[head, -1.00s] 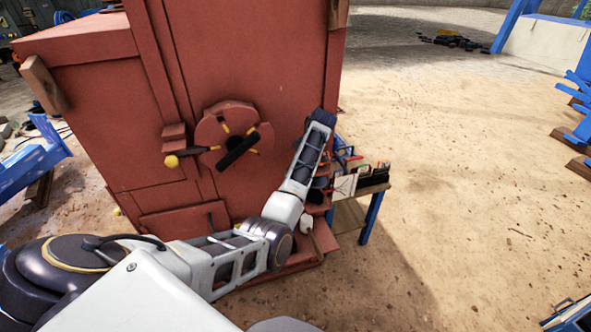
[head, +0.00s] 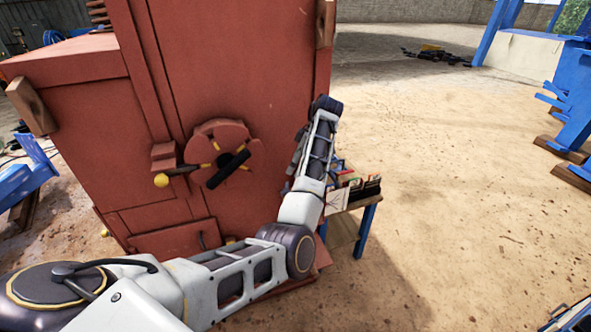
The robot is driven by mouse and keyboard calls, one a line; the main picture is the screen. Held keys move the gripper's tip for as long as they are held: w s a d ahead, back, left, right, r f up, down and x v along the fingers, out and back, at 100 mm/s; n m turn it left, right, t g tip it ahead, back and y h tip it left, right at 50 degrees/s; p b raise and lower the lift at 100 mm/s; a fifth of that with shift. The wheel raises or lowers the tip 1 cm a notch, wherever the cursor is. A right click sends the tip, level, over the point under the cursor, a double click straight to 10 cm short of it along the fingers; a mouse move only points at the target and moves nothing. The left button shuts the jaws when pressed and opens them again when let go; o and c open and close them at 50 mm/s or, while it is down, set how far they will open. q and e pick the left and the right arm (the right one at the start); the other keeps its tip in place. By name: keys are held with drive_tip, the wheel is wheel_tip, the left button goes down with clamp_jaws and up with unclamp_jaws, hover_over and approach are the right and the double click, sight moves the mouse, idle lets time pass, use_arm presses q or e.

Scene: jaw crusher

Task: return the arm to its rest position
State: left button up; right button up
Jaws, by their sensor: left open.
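My left arm (head: 230,283) comes in from the lower left, bends at the elbow and rises in front of the red crusher housing (head: 240,80). My left gripper (head: 297,156) shows only as a thin grey part beside the raised forearm, which hides most of it. It is open, and I see nothing held in it. My right gripper is not in view.
A round red hub (head: 222,148) with a black bar and a yellow-knobbed lever (head: 162,180) stand out from the housing. A small blue-legged table (head: 367,226) with items on it stands right of my forearm. Open sandy ground (head: 450,180) lies further right.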

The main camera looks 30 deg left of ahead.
use_arm(q)
drive_tip(key=shift+d+r, duration=0.2)
drive_tip(key=shift+r, duration=0.2)
drive_tip(key=shift+f, duration=0.1)
idle(0.4)
